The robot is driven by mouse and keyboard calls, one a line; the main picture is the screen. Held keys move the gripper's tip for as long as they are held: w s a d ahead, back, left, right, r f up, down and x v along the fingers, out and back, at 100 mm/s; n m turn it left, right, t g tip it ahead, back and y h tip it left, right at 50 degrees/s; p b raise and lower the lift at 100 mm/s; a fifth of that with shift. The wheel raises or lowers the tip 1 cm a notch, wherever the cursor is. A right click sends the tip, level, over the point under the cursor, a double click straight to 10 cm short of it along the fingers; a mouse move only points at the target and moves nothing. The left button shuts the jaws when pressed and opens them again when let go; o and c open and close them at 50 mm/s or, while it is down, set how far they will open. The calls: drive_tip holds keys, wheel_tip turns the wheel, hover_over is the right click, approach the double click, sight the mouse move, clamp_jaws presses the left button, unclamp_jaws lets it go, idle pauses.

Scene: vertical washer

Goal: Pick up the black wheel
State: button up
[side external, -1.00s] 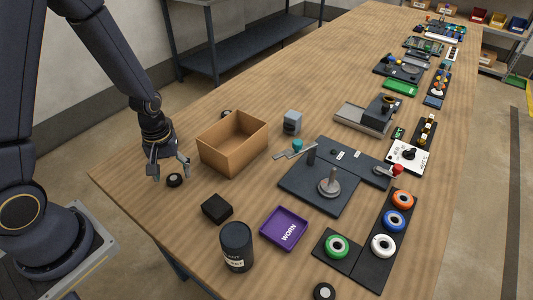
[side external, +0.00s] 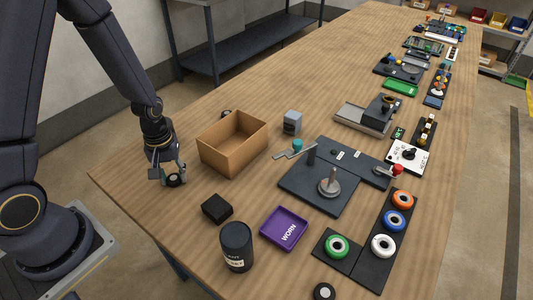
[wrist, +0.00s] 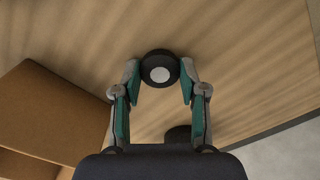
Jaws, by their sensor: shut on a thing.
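The black wheel (side external: 174,181) has a pale hub and is at the left end of the table, left of the cardboard box. In the wrist view the wheel (wrist: 160,68) sits between my two fingertips, its pale hub facing the camera. My gripper (side external: 171,178) is shut on the wheel, at or just above the table top; I cannot tell if the wheel still touches the table. The fingers, with teal inner pads, also show in the wrist view (wrist: 160,76), one on each side of the wheel.
An open cardboard box (side external: 233,141) stands right beside my gripper. A black block (side external: 217,208), a dark can (side external: 236,246) and a purple WORN tray (side external: 284,229) are nearer the front. Another black wheel (side external: 324,291) lies at the front edge. A dark fixture (side external: 319,190) stands mid-table.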

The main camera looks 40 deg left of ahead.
sight(175, 177)
drive_tip(key=w+d+r, duration=0.2)
drive_tip(key=r, duration=0.5)
drive_tip(key=w+d+r, duration=0.2)
drive_tip(key=d+r, duration=0.1)
drive_tip(key=r, duration=0.4)
drive_tip(key=w+f, duration=0.3)
drive_tip(key=w, duration=0.1)
drive_tip(key=w+f, duration=0.3)
drive_tip(key=w, duration=0.2)
drive_tip(key=w+d+f, duration=0.1)
drive_tip(key=w+f, duration=0.3)
drive_tip(key=w, duration=0.1)
drive_tip(key=shift+f, duration=1.65)
